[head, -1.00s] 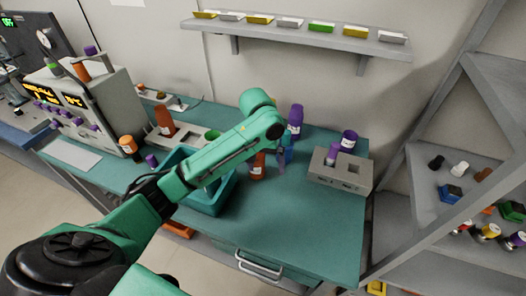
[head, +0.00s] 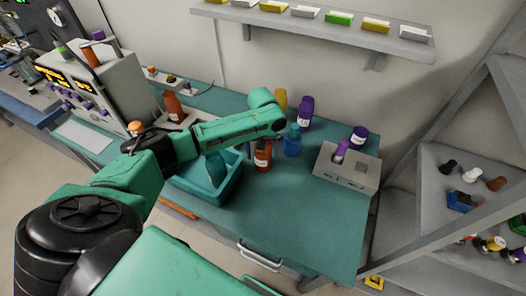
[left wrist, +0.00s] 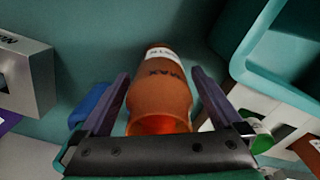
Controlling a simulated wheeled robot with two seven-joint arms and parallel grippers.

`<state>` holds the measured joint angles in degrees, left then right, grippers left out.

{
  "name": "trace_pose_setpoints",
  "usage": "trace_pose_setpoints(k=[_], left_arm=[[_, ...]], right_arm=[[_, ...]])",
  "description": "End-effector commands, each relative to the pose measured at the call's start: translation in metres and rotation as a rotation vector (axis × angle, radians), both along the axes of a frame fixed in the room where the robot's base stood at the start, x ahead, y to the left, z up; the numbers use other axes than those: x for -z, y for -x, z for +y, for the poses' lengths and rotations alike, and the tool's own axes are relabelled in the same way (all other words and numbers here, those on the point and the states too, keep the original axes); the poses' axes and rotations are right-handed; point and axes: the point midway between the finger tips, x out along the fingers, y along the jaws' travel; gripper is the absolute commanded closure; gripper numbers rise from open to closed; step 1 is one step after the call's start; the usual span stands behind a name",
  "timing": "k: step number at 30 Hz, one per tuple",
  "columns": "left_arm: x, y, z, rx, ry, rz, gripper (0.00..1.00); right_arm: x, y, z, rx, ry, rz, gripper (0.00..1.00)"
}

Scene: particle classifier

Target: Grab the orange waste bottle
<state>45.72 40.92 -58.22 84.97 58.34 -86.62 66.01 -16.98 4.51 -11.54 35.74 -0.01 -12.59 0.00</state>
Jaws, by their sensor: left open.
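An orange bottle (head: 263,158) with a white label stands on the teal table, just right of the teal bin. In the left wrist view the orange bottle (left wrist: 160,98) lies between the two dark fingers, its open mouth towards the palm. My left gripper (left wrist: 160,76) is open, with one finger on each side of the bottle. I cannot tell whether either finger touches it. In the head view the left arm reaches over from the left, and its fingers are mostly hidden at the bottle. My right gripper is not in view.
A blue bottle (head: 292,143) stands close right of the orange one, with purple (head: 305,113) and yellow (head: 281,99) bottles behind. The teal bin (head: 231,190) is close left. A grey holder (head: 345,174) stands right. The table's front right is clear.

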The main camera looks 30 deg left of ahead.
Motion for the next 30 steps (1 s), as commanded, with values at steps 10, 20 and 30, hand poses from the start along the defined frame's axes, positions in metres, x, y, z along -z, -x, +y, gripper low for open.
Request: trace_pose_setpoints(k=[10, 20, 30], left_arm=[[0.006, 0.0, 0.0, 0.001, -0.001, -0.001, 0.38], [0.005, 0.0, 0.0, 0.001, -0.001, -0.001, 0.83], [-0.038, -0.002, 0.0, 0.001, 0.001, -0.006, 0.83]], right_arm=[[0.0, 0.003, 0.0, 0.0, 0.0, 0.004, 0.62], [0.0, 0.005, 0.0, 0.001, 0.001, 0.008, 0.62], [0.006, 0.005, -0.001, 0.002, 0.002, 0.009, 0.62]])
